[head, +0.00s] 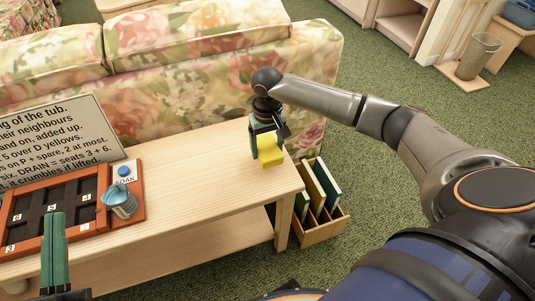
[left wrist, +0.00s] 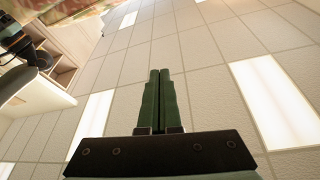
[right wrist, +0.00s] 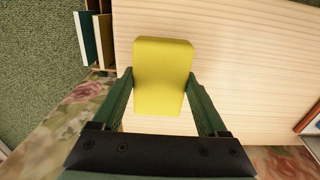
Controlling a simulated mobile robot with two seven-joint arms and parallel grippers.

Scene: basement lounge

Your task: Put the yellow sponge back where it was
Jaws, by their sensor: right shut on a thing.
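The yellow sponge (head: 270,150) is at the right end of the wooden table (head: 215,172). My right gripper (head: 267,135) is shut on it, and the right wrist view shows the sponge (right wrist: 162,75) between the two green fingers (right wrist: 160,98). The table top lies behind it there; whether the sponge touches the table I cannot tell. My left gripper (head: 53,235) is at the lower left in the head view, in front of the orange-brown tray. In the left wrist view its fingers (left wrist: 158,95) are together and empty, with the ceiling behind them.
The tray (head: 75,231) has dark numbered compartments; a small blue bucket (head: 120,203) and a blue button (head: 124,171) are on its right part. A text sign (head: 60,140) stands behind it. A floral sofa (head: 190,70) is behind the table. A wooden book rack (head: 322,230) stands on the floor at right.

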